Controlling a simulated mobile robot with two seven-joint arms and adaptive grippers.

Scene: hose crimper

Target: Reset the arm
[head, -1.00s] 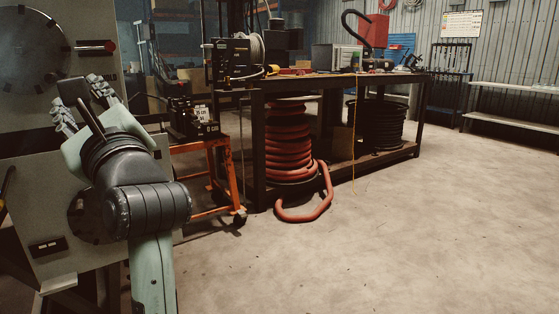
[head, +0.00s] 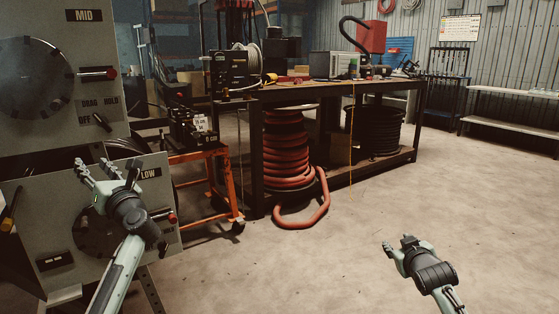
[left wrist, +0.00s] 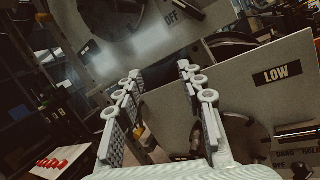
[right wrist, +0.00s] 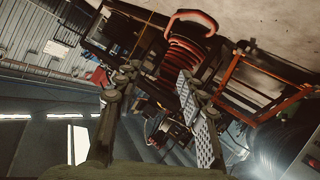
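My left gripper (head: 107,172) is in front of the grey machine's lower panel, marked LOW (head: 148,173). In the left wrist view its fingers (left wrist: 157,90) are spread, with nothing between them. The upper panel, marked MID (head: 86,16), stands above and behind it. My right gripper (head: 400,247) is over the bare floor at the lower right. In the right wrist view its fingers (right wrist: 155,92) are apart and empty. I cannot tell whether the left gripper touches the panel.
An orange cart (head: 212,178) stands right of the machine. A dark workbench (head: 335,92) holds a red hose coil (head: 287,150) and a black coil (head: 378,130) below. A loose red hose end (head: 318,212) lies on the floor. The floor (head: 330,270) at centre and right is clear.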

